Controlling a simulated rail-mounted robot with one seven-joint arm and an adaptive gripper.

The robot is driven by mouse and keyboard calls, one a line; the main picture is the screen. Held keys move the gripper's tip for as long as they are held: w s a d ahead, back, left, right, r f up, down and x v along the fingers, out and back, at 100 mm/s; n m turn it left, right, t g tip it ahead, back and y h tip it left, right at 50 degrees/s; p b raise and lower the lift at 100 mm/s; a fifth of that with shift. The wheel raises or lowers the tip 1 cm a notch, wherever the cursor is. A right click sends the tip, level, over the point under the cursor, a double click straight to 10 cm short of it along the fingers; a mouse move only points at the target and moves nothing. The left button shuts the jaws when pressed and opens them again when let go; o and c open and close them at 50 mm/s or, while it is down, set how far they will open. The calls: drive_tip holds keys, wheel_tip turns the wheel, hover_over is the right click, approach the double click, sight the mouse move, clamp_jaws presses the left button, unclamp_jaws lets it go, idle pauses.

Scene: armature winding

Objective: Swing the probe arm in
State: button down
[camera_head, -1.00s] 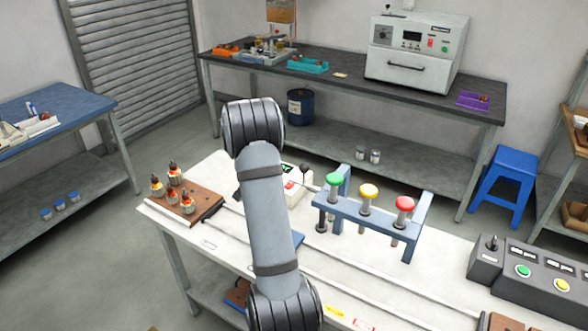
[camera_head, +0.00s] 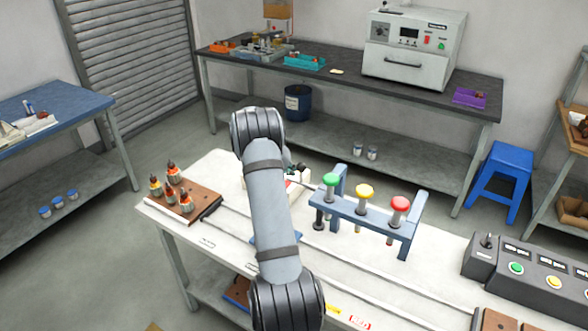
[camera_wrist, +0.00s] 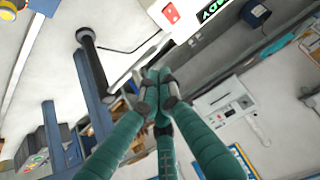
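A pale tester (camera_head: 304,175) stands on the white bench, partly hidden behind my arm in the head view. The wrist view shows its face (camera_wrist: 186,22) with a red switch and a green-lit display. A light grey bar (camera_wrist: 145,60) runs beside the tester toward my fingertips; I cannot tell whether it is the probe arm. A thin dark rod (camera_wrist: 125,50) passes near it. My gripper (camera_wrist: 157,84) has teal fingers with their tips together, close to the bar's end. Contact with it is unclear, and nothing clearly shows between the tips. The head view mostly hides my gripper.
A blue frame (camera_head: 350,207) with green, yellow and red knobs stands right of the tester. A brown board (camera_head: 203,195) with several armatures lies left. A control box (camera_head: 530,275) is at the right. The bench front between board and box is largely clear.

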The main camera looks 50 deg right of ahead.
drive_tip(key=p+x, duration=0.1)
drive_tip(key=x, duration=0.2)
drive_tip(key=shift+w+d+f, duration=0.1)
drive_tip(key=shift+d+f, duration=0.1)
drive_tip(key=shift+f, duration=0.1)
drive_tip(key=shift+a, duration=0.1)
